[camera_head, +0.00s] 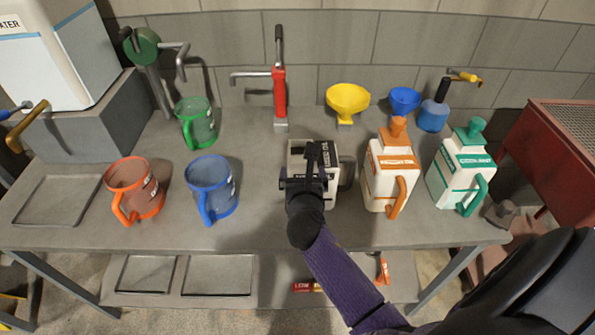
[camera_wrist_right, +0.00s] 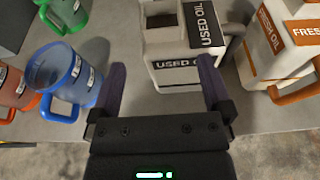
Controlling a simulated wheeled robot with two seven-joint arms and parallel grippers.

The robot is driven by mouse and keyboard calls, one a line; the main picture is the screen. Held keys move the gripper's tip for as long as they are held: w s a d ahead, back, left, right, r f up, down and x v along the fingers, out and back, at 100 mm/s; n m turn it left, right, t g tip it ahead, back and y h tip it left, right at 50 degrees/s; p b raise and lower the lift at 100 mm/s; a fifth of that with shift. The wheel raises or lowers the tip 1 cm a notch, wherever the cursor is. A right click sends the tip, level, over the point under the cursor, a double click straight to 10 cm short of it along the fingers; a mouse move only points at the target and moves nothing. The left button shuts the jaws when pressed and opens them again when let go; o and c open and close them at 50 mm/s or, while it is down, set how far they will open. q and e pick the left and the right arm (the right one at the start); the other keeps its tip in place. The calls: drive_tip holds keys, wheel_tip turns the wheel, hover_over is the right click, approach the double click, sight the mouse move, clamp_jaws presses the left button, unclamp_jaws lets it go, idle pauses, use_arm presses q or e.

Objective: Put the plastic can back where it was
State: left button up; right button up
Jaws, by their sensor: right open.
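The white can with black "USED OIL" labels (camera_wrist_right: 180,72) stands upright on the grey table, left of the orange-trimmed "FRESH OIL" can (camera_head: 389,172). In the head view the used oil can (camera_head: 299,147) is partly hidden behind my right gripper (camera_head: 307,182). In the right wrist view my right gripper (camera_wrist_right: 162,92) is open, its two purple fingers apart, with the can's near face just ahead of and between them. I cannot tell whether a finger touches it. A white can with green trim (camera_head: 460,172) stands farther right. My left gripper is not in view.
A blue jug (camera_head: 211,186), an orange jug (camera_head: 135,187) and a green jug (camera_head: 197,122) stand to the left. A red pump (camera_head: 279,92), a yellow funnel (camera_head: 348,100) and a blue funnel (camera_head: 404,100) are at the back. The table between the blue jug and used oil can is clear.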

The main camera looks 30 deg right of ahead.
drive_tip(key=s+a+f+m+g+y, duration=0.3)
drive_tip(key=s+f+m, duration=0.35)
drive_tip(key=f, duration=0.45)
drive_tip(key=s+a+f+m+g+y, duration=0.25)
drive_tip(key=s+a+f+m, duration=0.35)
drive_tip(key=f, duration=0.6)
drive_tip(key=s+f+m+g+y, duration=0.1)
drive_tip(key=s+f+m+g, duration=0.2)
drive_tip(key=s+m, duration=0.4)
drive_tip(key=s+f+m+g+y, duration=0.1)
drive_tip(key=s+f+m+g, duration=0.2)
drive_tip(key=s, duration=1.5)
wheel_tip(320, 180, down, 3)
drive_tip(key=m, duration=0.5)
drive_tip(key=shift+s, duration=0.2)
